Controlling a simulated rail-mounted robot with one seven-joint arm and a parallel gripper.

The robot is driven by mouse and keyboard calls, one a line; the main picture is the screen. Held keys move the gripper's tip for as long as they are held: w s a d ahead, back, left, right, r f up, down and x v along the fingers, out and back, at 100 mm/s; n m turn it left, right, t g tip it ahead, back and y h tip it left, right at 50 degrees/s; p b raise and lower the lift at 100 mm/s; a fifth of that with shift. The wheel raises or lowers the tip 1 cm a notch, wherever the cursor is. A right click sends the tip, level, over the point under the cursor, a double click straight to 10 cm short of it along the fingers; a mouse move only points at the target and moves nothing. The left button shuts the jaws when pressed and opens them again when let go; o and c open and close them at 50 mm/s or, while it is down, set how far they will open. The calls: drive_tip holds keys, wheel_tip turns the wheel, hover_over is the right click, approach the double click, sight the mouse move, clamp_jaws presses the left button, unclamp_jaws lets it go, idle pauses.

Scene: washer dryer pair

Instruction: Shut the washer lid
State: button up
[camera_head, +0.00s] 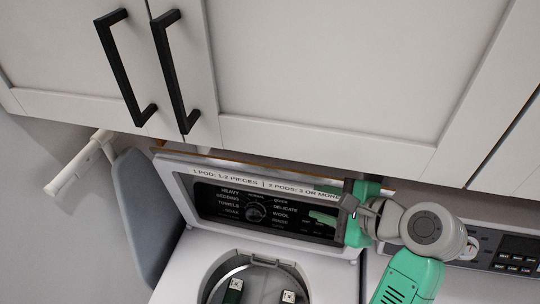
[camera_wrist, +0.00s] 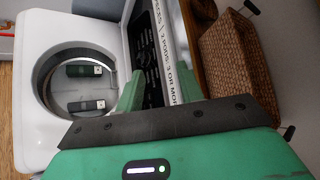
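The washer (camera_head: 200,255) shows its round drum opening uncovered at the bottom of the head view. The washer lid (camera_head: 180,172) appears to stand raised behind the opening, as a white-framed panel with a lettered top strip; a dial and cycle names show within its dark area. My gripper (camera_head: 342,202) is at the panel's upper right edge. In the wrist view my gripper (camera_wrist: 158,88) has its two green fingers apart, one on each side of the lid's lettered edge (camera_wrist: 160,40). Whether either finger touches it cannot be told.
White cabinets with black handles (camera_head: 178,75) hang just above. A grey ironing board (camera_head: 140,210) stands left of the washer. Another control panel (camera_head: 510,255) is at the right. A wicker basket (camera_wrist: 240,65) sits behind the lid.

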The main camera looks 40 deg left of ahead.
sight(268, 169)
drive_tip(key=a+p, duration=0.1)
drive_tip(key=a, duration=0.3)
drive_tip(key=a+p, duration=0.1)
drive_tip(key=a, duration=0.3)
drive_tip(key=a+p, duration=0.1)
drive_tip(key=a, duration=0.2)
drive_tip(key=shift+w+a+r, duration=0.15)
drive_tip(key=shift+w+a, duration=0.15)
drive_tip(key=shift+a, duration=0.1)
drive_tip(key=shift+x, duration=1.15)
drive_tip(key=shift+a+f, duration=0.2)
drive_tip(key=shift+f, duration=0.15)
clamp_jaws()
